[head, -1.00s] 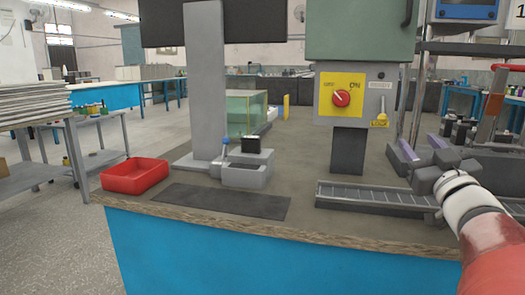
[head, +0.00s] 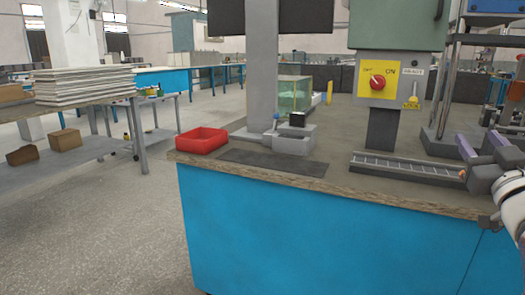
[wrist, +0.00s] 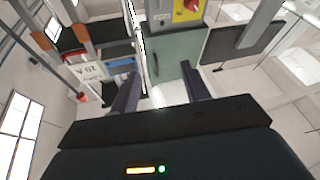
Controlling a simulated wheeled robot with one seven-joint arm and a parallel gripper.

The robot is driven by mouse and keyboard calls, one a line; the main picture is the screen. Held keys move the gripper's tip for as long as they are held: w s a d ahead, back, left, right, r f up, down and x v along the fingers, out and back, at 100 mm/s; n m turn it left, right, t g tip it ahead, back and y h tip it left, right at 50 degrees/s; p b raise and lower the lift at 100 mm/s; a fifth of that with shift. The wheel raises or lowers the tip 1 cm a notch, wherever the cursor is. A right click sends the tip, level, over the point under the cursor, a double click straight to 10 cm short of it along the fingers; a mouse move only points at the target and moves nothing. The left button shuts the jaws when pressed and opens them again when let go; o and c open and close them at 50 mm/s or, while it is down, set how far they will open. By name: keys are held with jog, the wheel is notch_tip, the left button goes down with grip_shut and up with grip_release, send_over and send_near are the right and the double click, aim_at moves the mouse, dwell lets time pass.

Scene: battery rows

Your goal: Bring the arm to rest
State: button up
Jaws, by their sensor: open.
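My gripper (head: 481,145) is at the right edge of the head view, beside the right end of a grey slotted rail on the bench. Its two purple-grey fingers are apart and nothing shows between them. In the wrist view my gripper (wrist: 158,76) also shows both fingers spread, with empty space between them. Part of my white wrist shows at the right edge of the head view; the rest of my arm is out of the picture.
The blue-fronted bench (head: 330,235) carries a red bin (head: 201,141), a dark mat (head: 272,163), a grey bin (head: 293,143), a black block (head: 297,118) and the slotted rail (head: 408,168). A red-knobbed switch box (head: 377,82) stands behind. Floor at left is open before a shelved table.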

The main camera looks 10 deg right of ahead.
jog(key=a+f+m+g+y+p, duration=0.1)
jog(key=a+f+g+p, duration=0.1)
jog(key=a+f+g, duration=0.45)
jog(key=a+f+m+g+y+p, duration=0.1)
jog(key=a+f+m+g+p, duration=0.15)
jog(key=a+f, duration=0.65)
jog(key=s+a+f+n+g+y, duration=0.2)
jog(key=s+a, duration=0.3)
jog(key=a, duration=0.3)
jog(key=s+a+f+n+g+y, duration=0.2)
jog(key=s+a+f+g, duration=0.2)
jog(key=s+a+f, duration=0.1)
jog(key=s+a, duration=0.1)
jog(key=a, duration=0.1)
jog(key=shift+a+p, duration=0.35)
jog(key=shift+a, duration=0.05)
jog(key=shift+w+n, duration=0.1)
jog(key=shift+n, duration=0.15)
